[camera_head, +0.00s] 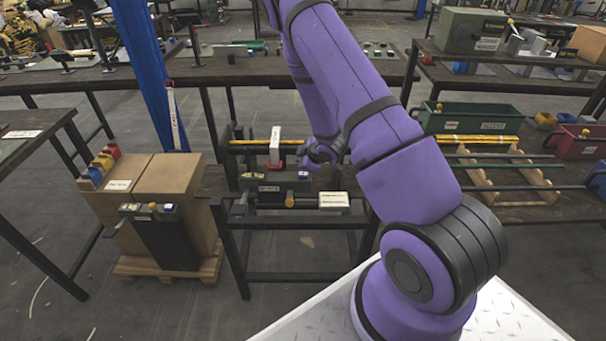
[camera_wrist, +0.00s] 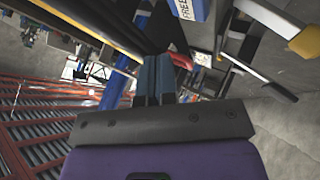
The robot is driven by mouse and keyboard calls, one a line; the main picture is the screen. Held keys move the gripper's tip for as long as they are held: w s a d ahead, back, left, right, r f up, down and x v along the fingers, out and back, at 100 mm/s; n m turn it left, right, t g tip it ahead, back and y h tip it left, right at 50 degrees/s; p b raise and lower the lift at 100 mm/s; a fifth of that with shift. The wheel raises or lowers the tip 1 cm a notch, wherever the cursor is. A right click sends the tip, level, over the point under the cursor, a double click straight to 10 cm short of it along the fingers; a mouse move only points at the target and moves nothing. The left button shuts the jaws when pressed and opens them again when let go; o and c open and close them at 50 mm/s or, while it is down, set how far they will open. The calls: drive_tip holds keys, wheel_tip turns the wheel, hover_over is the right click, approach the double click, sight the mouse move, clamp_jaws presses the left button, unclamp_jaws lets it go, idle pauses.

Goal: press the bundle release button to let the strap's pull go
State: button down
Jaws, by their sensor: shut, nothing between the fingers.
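A dark stand (camera_head: 268,196) in the middle of the head view carries yellow bars (camera_head: 252,143). A white upright piece with a red foot (camera_head: 275,147) crosses the bars; I cannot tell whether it is the strap. A grey box below has a small blue-and-white part (camera_head: 303,175) on top. I cannot tell which part is the release button. My gripper (camera_head: 322,154) is shut and empty beside the bars, partly hidden by my arm. In the wrist view, its fingers (camera_wrist: 156,62) are together, near a red piece (camera_wrist: 181,60). A blue block marked "FREE" (camera_wrist: 186,8) is above.
Cardboard boxes (camera_head: 178,183) stand on a pallet to the left, with a blue post (camera_head: 152,85) behind. A bench at right holds a wooden rack (camera_head: 490,183), a green bin (camera_head: 470,118) and a red bin (camera_head: 580,141). Floor is open in front of the stand.

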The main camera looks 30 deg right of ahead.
sight(302, 174)
drive_tip(key=shift+f, duration=1.3)
drive_tip(key=shift+f, duration=0.15)
idle(1.1)
drive_tip(key=shift+f, duration=0.25)
drive_tip(key=shift+f, duration=0.5)
idle(0.9)
drive_tip(key=shift+r, duration=0.95)
drive_tip(key=shift+r, duration=2.5)
